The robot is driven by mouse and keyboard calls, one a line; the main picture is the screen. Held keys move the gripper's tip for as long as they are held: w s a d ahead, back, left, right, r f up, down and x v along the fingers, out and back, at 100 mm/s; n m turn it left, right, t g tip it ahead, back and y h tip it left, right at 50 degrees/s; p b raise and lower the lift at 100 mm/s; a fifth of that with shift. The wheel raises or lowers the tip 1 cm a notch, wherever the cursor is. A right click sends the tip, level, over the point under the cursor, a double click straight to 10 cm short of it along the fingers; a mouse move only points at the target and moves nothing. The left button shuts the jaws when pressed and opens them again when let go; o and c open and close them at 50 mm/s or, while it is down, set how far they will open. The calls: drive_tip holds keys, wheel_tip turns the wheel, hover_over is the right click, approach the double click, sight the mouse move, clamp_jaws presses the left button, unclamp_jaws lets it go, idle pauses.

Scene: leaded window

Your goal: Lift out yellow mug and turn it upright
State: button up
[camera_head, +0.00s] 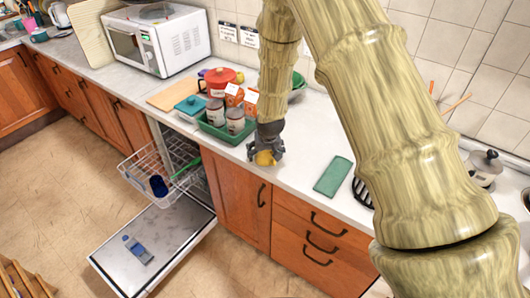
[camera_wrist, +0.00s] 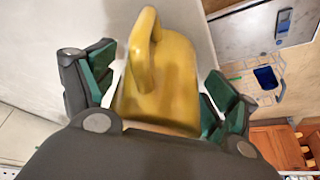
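The yellow mug (camera_head: 264,159) is at the front edge of the counter, just below my gripper (camera_head: 267,148). In the wrist view the mug (camera_wrist: 165,85) lies between the two finger pads, its handle toward the upper left. A strip of light background shows between the left pad and the mug; the right pad is very close to it. My gripper (camera_wrist: 158,95) looks open around the mug. I cannot tell whether the mug's mouth faces up or whether its base touches the counter.
The dishwasher door (camera_head: 152,245) is down, with a blue-grey item on it. Its rack (camera_head: 150,165) is out and holds a dark blue cup (camera_head: 159,186). A green tray (camera_head: 223,131) with jars stands left of my gripper. A green cloth (camera_head: 334,176) lies to the right.

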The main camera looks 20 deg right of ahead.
idle(0.3)
drive_tip(key=v, duration=1.2)
